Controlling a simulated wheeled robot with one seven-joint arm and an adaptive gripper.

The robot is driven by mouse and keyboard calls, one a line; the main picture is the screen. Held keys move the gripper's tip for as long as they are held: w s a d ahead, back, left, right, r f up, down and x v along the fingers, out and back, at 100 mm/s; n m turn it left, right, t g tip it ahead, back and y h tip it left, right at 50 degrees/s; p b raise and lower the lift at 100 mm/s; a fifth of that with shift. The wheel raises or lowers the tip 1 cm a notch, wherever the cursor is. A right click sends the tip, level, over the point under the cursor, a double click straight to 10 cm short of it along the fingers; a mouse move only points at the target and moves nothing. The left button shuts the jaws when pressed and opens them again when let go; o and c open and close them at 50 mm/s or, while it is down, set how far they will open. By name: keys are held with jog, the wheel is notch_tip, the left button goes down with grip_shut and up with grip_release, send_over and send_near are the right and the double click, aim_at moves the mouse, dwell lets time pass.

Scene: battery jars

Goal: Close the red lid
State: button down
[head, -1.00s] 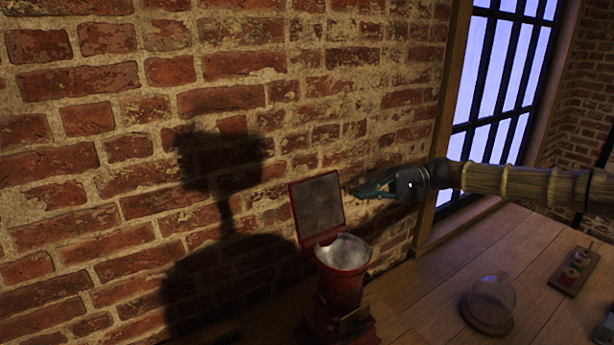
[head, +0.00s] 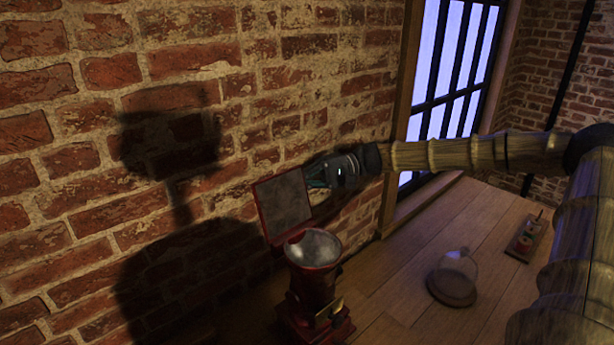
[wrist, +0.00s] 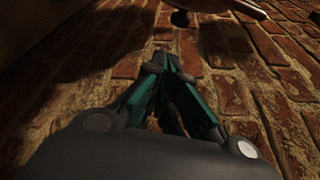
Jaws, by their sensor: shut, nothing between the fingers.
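The red lid (head: 284,204) stands open and tilted up at the back of a red grinder-like device (head: 315,288) in the head view. Its dark inner face points toward the camera. The device's round metal bowl (head: 314,247) is uncovered. My gripper (head: 309,174) is at the lid's upper right edge, with its teal fingers shut and empty. Whether the tips touch the lid or sit behind it I cannot tell. In the wrist view the fingers (wrist: 170,68) come together, and a red-edged piece, perhaps the lid, shows at the top edge.
A brick wall (head: 130,150) stands close behind the lid and my gripper. A glass dome on a wooden base (head: 453,280) stands on the wooden table (head: 400,265) to the right. A small tray (head: 525,240) lies further right. The tabletop between device and dome is clear.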

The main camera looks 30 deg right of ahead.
aim_at(293, 189)
jog(key=shift+s+a+r+p, duration=0.25)
jog(key=shift+s+a+p, duration=0.5)
jog(key=shift+p, duration=0.35)
jog(key=shift+s+a+r+p, duration=0.2)
jog(key=shift+s+a+p, duration=0.5)
jog(key=shift+p, duration=0.4)
jog(key=shift+s+f+b, duration=0.1)
jog(key=shift+f+b, duration=0.1)
jog(key=shift+b, duration=0.55)
jog(key=shift+b, duration=0.3)
jog(key=shift+s+d+r+b, duration=0.1)
jog(key=shift+d+r+b, duration=0.1)
jog(key=shift+b, duration=0.15)
